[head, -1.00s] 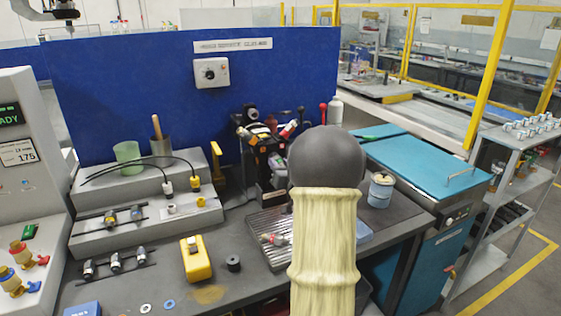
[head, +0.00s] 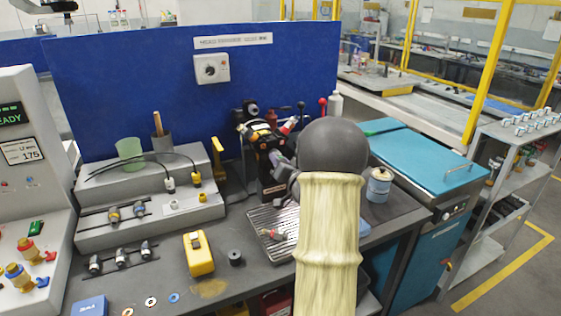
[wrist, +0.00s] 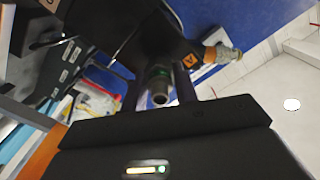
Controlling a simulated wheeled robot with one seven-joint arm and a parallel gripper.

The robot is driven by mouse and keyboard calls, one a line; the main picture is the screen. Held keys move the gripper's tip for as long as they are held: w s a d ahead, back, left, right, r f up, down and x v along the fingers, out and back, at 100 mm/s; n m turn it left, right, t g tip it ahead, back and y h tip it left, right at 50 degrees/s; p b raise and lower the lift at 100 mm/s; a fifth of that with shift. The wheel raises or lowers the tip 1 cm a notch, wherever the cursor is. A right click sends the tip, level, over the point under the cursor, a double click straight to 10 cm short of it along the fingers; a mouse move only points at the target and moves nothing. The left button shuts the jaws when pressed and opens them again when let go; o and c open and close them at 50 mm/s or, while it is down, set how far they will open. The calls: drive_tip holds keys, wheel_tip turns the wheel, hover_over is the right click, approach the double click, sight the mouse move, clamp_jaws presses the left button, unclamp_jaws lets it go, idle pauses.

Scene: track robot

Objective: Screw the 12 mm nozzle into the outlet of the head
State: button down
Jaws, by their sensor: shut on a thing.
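In the wrist view, my gripper (wrist: 159,92) has its two dark fingers on either side of a metal nozzle (wrist: 159,98) with a green band. The nozzle is in line with the underside of the black head (wrist: 125,28). I cannot tell whether its thread is engaged in the outlet, because the joint is dark and partly hidden. Another fitting (wrist: 222,56) with an orange band and an "A" label juts from the head's side. In the head view, the black head (head: 268,158) stands against the blue panel, and my arm hides most of the gripper and the nozzle.
A drip tray (head: 262,218) lies below the head with a small fitting (head: 275,233) on it. A yellow device (head: 198,256) and a black ring (head: 235,257) lie left of it. Fittings sit on the grey stepped rack (head: 150,228). A can (head: 379,187) stands to the right.

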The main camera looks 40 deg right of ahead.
drive_tip(key=shift+r+m+p, duration=0.1)
drive_tip(key=shift+m+p, duration=2.35)
drive_tip(key=shift+m, duration=0.55)
drive_tip(key=shift+m+p, duration=2.2)
drive_tip(key=shift+m, duration=0.5)
drive_tip(key=shift+m, duration=0.4)
drive_tip(key=shift+p, duration=0.45)
drive_tip(key=shift+m+p, duration=2.4)
drive_tip(key=shift+m, duration=1)
drive_tip(key=m+p, duration=0.2)
drive_tip(key=m, duration=0.1)
drive_tip(key=shift+m, duration=0.4)
drive_tip(key=shift+m+p, duration=0.35)
drive_tip(key=shift+m, duration=0.25)
